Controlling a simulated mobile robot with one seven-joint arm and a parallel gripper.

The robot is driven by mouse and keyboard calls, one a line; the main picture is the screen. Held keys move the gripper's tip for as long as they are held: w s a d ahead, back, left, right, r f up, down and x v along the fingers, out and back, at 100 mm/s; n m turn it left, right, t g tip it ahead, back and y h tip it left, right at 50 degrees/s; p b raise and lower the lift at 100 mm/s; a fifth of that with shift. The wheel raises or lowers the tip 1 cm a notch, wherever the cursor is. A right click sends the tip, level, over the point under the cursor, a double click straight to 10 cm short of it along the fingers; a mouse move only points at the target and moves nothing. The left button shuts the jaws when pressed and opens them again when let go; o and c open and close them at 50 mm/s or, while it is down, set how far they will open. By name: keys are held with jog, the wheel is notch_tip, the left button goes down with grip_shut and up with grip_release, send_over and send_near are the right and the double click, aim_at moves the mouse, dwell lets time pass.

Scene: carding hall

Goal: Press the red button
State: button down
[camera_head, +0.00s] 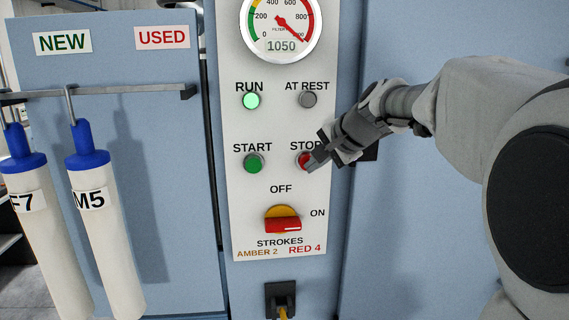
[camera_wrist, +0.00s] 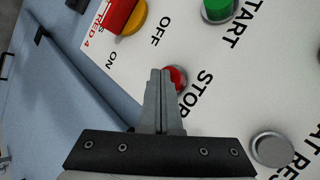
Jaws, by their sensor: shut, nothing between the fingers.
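The red button (camera_head: 303,159) sits under the label STOP on the white control panel (camera_head: 270,120). My gripper (camera_head: 311,164) is shut and empty, with its fingertips at the button, covering its right part in the head view. In the wrist view the closed fingers (camera_wrist: 160,75) overlap the left side of the red button (camera_wrist: 176,78). I cannot tell whether the tips touch it or how far it is pushed in. The RUN lamp (camera_head: 251,100) is lit green, and the AT REST lamp (camera_head: 308,99) is grey.
A green START button (camera_head: 253,163) is left of the red one. A red rotary switch (camera_head: 282,221) on a yellow base is below. A gauge (camera_head: 281,27) reading 1050 is above. White tubes with blue caps (camera_head: 88,159) hang from a rail at left.

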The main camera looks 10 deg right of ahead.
jog(key=shift+w, duration=0.3)
jog(key=shift+s, duration=0.2)
dwell(0.3)
jog(key=shift+s+b, duration=0.35)
jog(key=shift+s, duration=0.45)
jog(key=shift+s, duration=0.1)
jog(key=s+b, duration=0.2)
jog(key=s, duration=0.2)
jog(key=shift+s, duration=0.4)
